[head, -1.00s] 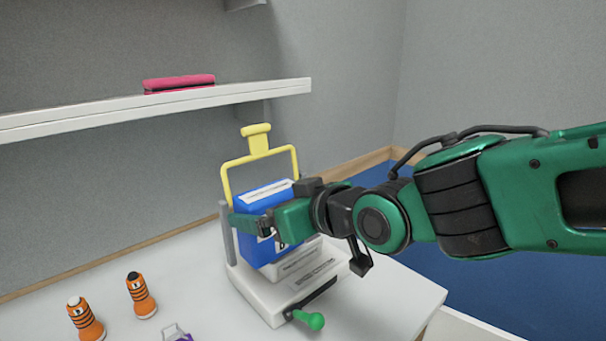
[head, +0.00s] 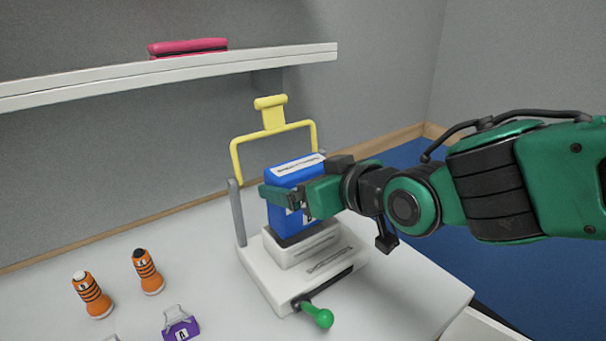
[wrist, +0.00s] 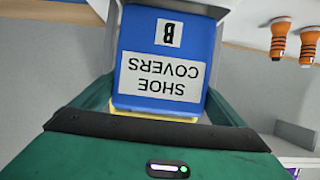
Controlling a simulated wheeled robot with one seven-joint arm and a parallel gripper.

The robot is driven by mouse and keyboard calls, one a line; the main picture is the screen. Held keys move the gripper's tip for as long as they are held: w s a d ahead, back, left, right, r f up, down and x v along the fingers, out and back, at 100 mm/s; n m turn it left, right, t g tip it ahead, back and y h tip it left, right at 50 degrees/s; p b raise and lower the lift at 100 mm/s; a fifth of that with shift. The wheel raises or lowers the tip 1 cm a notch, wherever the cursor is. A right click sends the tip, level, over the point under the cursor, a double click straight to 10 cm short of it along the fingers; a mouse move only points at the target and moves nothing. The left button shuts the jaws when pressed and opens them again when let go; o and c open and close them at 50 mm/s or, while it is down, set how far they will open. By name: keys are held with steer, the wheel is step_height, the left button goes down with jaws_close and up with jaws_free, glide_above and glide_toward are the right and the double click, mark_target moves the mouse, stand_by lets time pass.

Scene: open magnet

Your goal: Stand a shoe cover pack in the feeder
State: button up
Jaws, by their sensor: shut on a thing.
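The blue shoe cover pack (head: 286,222) is upright in my gripper (head: 290,199), which is shut on it. In the wrist view the pack (wrist: 165,50) sits between the two green fingers, its white labels reading "SHOE COVERS" and "B" upside down. The feeder (head: 285,287) is a white stepped base with grey posts, a raised yellow frame (head: 236,160) and a green-knobbed lever (head: 318,316). The pack's lower edge is over the feeder's raised white block (head: 300,248). I cannot tell if it touches the block; the fingers hide part of the pack.
Two orange striped bottles (head: 93,296) and a purple item marked "A" (head: 182,328) stand left of the feeder on the white table (head: 190,258). A shelf (head: 120,86) with a pink item (head: 188,47) hangs above. Free tabletop lies right of the feeder.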

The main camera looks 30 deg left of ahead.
steer(key=shift+f, duration=2.45)
steer(key=o, duration=1)
steer(key=shift+d, duration=0.1)
steer(key=shift+d, duration=0.1)
steer(key=shift+v, duration=5.25)
steer(key=shift+f, duration=0.1)
